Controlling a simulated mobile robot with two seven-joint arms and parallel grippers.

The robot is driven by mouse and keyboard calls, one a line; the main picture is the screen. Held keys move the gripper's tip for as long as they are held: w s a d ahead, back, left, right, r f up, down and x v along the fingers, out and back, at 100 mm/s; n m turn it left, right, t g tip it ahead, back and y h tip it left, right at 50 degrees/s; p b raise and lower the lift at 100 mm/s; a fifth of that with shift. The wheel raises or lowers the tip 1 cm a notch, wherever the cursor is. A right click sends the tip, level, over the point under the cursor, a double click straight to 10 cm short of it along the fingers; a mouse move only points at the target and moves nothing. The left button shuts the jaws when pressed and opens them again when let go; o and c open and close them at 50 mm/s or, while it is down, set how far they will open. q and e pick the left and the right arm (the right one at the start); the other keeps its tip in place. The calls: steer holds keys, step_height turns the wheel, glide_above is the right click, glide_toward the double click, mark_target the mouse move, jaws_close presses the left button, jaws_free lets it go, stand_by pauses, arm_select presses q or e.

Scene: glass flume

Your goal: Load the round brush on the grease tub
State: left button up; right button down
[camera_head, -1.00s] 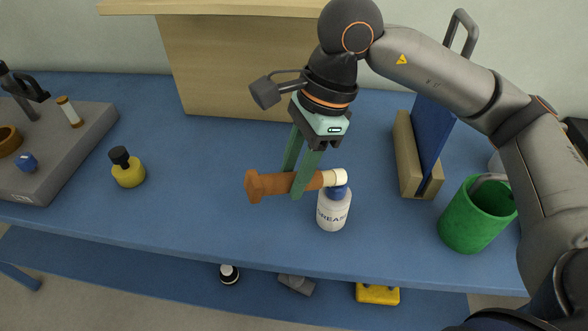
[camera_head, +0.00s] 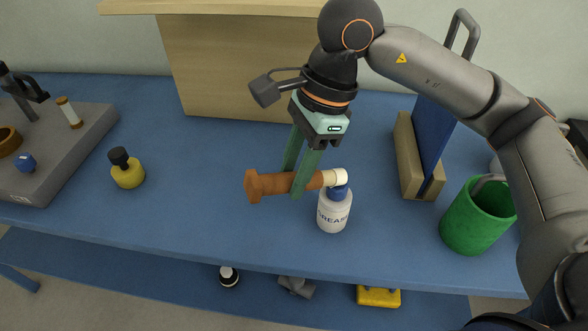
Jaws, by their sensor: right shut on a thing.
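The round brush (camera_head: 265,185) has a brown wooden handle and a pale cream tip. My right gripper (camera_head: 298,188) is shut on its handle and holds it lying roughly level, tip to the right. The grease tub (camera_head: 333,211) is a white container with a blue top and dark lettering, upright on the blue bench. The brush tip is at the tub's blue top and covers part of it; I cannot tell whether they touch. My left gripper is not in view.
A green bucket (camera_head: 477,217) stands at the right, near a wooden stand (camera_head: 415,160) with a blue panel. A yellow bottle (camera_head: 127,173) and a grey block (camera_head: 65,150) with small parts are at the left. A wooden box (camera_head: 235,70) stands behind. The front middle bench is clear.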

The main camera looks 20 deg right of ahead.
steer(key=shift+s, duration=0.1)
steer(key=shift+r, duration=0.2)
steer(key=shift+r+p, duration=0.8)
steer(key=shift+r, duration=0.6)
steer(key=shift+r+p, duration=1.7)
steer(key=shift+r, duration=0.85)
steer(key=shift+f, duration=0.1)
